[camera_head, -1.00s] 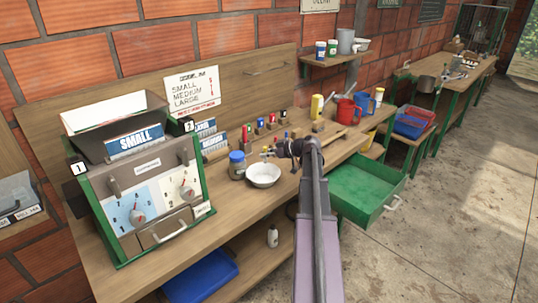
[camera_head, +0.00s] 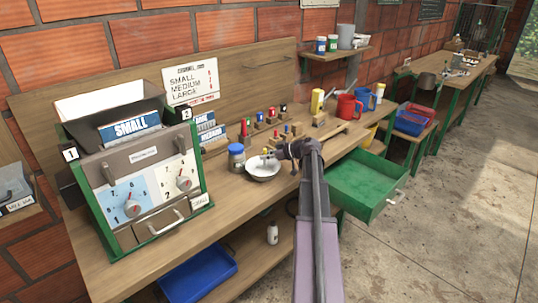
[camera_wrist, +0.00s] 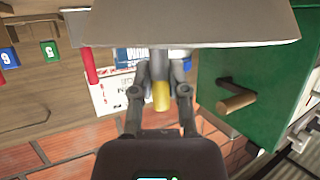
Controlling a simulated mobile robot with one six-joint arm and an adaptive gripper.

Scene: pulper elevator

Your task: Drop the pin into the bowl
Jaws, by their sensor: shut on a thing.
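My gripper (camera_head: 270,154) is shut on a pin, a grey shaft with a yellow end (camera_wrist: 161,97). The yellow end also shows as a small spot at the gripper's tip in the head view (camera_head: 265,151). In the head view the gripper tip is over the white bowl (camera_head: 262,175), near its back rim. The bowl stands on the wooden workbench (camera_head: 222,212). In the wrist view, the bowl's pale side (camera_wrist: 190,25) fills the top, close to the pin. The height between the pin and the bowl is unclear.
A jar with a blue lid (camera_head: 236,157) stands just left of the bowl. The green-framed machine (camera_head: 140,195) is further left. Blocks with coloured pegs (camera_head: 262,121) stand behind. An open green drawer (camera_head: 365,184) juts out on the right. The bench in front of the bowl is clear.

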